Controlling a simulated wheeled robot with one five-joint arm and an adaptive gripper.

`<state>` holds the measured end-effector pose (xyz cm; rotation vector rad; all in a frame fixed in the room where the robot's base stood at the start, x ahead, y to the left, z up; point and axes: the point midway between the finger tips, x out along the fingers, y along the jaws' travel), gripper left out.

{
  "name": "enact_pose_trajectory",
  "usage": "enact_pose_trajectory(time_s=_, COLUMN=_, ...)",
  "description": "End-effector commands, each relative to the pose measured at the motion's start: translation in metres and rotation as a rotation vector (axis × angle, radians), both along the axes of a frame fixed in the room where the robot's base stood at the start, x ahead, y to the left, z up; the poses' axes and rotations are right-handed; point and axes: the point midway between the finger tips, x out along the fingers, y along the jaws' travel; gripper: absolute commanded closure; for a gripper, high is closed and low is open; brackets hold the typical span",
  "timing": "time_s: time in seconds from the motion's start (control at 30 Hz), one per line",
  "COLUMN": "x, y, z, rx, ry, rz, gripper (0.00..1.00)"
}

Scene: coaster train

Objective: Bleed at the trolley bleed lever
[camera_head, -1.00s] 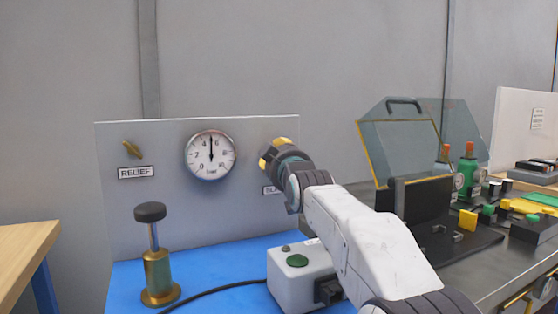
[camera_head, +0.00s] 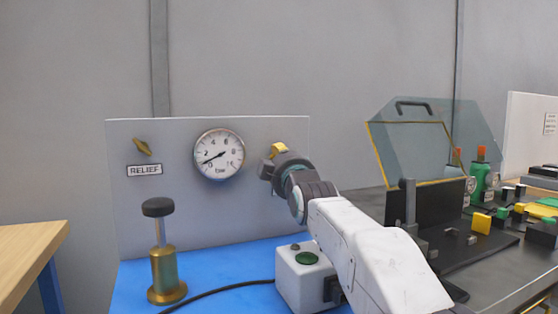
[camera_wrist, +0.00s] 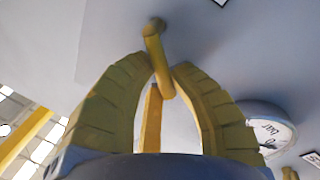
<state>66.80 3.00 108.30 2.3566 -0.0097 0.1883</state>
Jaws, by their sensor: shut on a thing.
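A yellow lever (camera_wrist: 154,45) sticks out from the right part of the grey panel (camera_head: 180,210). My gripper (camera_wrist: 160,72) is closed around it, with one finger on each side of its handle. In the head view my gripper (camera_head: 276,154) covers this lever and any label there. The round gauge (camera_head: 219,155) left of my gripper has its needle pointing to the lower left, near 0. A second brass lever (camera_head: 142,147) sits at the panel's left, above the label RELIEF (camera_head: 145,170).
A brass hand pump with a dark knob (camera_head: 157,208) stands front left on the blue trolley top (camera_head: 225,257). A grey box with a green button (camera_head: 305,272) and cable is close under my arm. A clear guard (camera_head: 415,145) and a cluttered bench stand right.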

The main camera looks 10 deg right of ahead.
Motion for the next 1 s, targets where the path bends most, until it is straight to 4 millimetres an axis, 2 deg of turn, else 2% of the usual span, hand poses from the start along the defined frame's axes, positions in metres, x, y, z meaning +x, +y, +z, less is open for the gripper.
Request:
enact_pose_trajectory(time_s=0.23, x=0.0, y=0.001, z=0.0, rx=0.001, ry=-0.001, rz=0.002, gripper=1.0)
enact_pose_trajectory(time_s=0.27, x=0.0, y=0.001, z=0.0, rx=0.002, ry=-0.001, rz=0.002, gripper=0.81)
enact_pose_trajectory(time_s=0.43, x=0.0, y=0.001, z=0.0, rx=0.002, ry=0.0, rz=0.002, gripper=0.67)
enact_pose_trajectory(time_s=0.77, x=-0.003, y=0.0, z=0.0, rx=0.002, ry=-0.001, rz=0.001, gripper=0.67)
enact_pose_trajectory(time_s=1.0, x=-0.022, y=0.0, z=-0.002, rx=0.002, ry=0.0, rz=0.002, gripper=0.67)
